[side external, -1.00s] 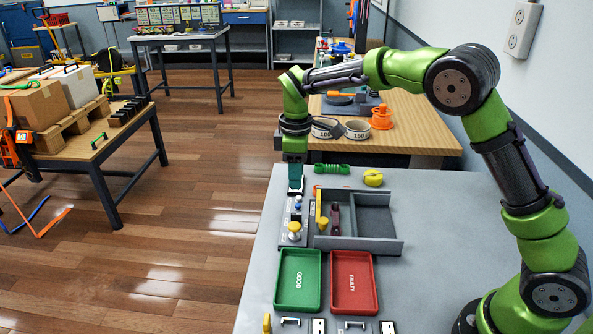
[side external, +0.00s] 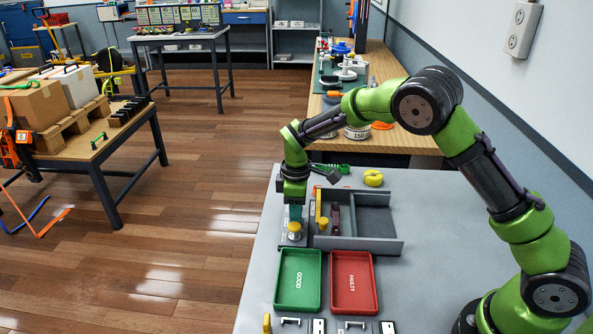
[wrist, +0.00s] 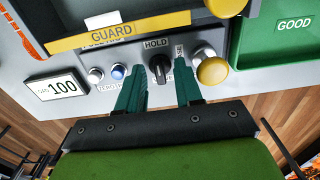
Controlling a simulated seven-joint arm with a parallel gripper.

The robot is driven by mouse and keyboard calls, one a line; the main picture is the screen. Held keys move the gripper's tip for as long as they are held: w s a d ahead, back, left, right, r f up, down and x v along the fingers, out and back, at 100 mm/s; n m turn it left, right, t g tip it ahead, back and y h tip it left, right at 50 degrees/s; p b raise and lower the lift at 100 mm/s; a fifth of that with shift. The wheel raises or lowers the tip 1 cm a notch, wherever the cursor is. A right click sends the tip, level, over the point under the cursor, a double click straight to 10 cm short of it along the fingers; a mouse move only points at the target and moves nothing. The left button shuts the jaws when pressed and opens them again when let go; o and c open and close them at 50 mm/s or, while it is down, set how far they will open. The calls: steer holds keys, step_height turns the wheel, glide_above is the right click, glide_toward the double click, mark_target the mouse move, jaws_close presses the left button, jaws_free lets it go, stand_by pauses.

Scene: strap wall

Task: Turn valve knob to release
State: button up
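The valve knob (wrist: 160,68) is black with a pointer shape, on a grey panel (wrist: 204,38) below a HOLD label in the wrist view. My gripper (wrist: 158,76) is open, with its teal fingers apart. The fingertips sit near the knob, one toward each side of it; I cannot tell whether they touch it. In the side view my gripper (side external: 295,212) points down over the panel and hides the black knob. A yellow mushroom button (wrist: 212,71) is just right of the right finger in the wrist view.
A yellow GUARD bar (wrist: 105,32) runs close above. The green GOOD tray (side external: 298,280) and red FAULTY tray (side external: 354,282) are nearby.

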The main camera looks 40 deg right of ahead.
jaws_close()
